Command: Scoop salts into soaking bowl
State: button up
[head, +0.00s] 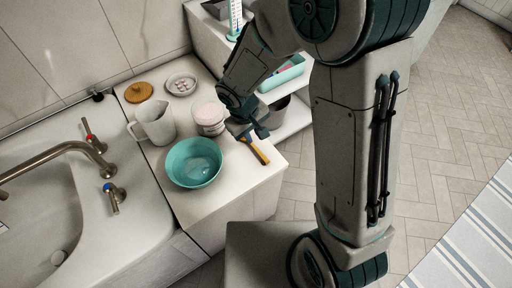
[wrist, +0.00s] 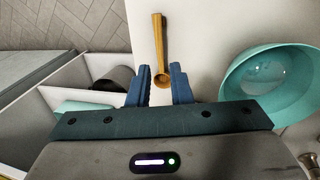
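A small wooden scoop (head: 259,154) lies on the white counter near its right edge; it also shows in the wrist view (wrist: 159,42), with its round end closest to me. My gripper (head: 250,131) is over the counter beside the scoop. In the wrist view its two blue fingers (wrist: 160,84) are apart with nothing held, and the scoop's round end shows between them. The teal soaking bowl (head: 193,163) stands at the counter's front, left of my gripper; it shows at right in the wrist view (wrist: 270,82). A jar with pale pink contents, seemingly the salts (head: 209,117), stands behind the bowl.
A white pitcher (head: 156,123), a wooden lid (head: 138,92) and a small dish (head: 181,85) stand on the counter (head: 235,195). A sink with taps (head: 90,140) is at left. A shelf with a teal tray (head: 284,74) is behind my gripper.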

jog(key=b, duration=0.2)
send_over(261, 154)
jog(key=a, duration=0.1)
jog(key=f, duration=0.8)
jog(key=shift+s+a+f, duration=0.1)
jog(key=shift+s+f, duration=0.1)
jog(key=shift+s, duration=0.05)
jog(key=shift+f, duration=0.1)
jog(key=f, duration=0.3)
jog(key=d+f+b, duration=0.1)
jog(key=f, duration=0.1)
jog(key=shift+w, duration=0.25)
jog(key=shift+r, duration=0.1)
grip_shut()
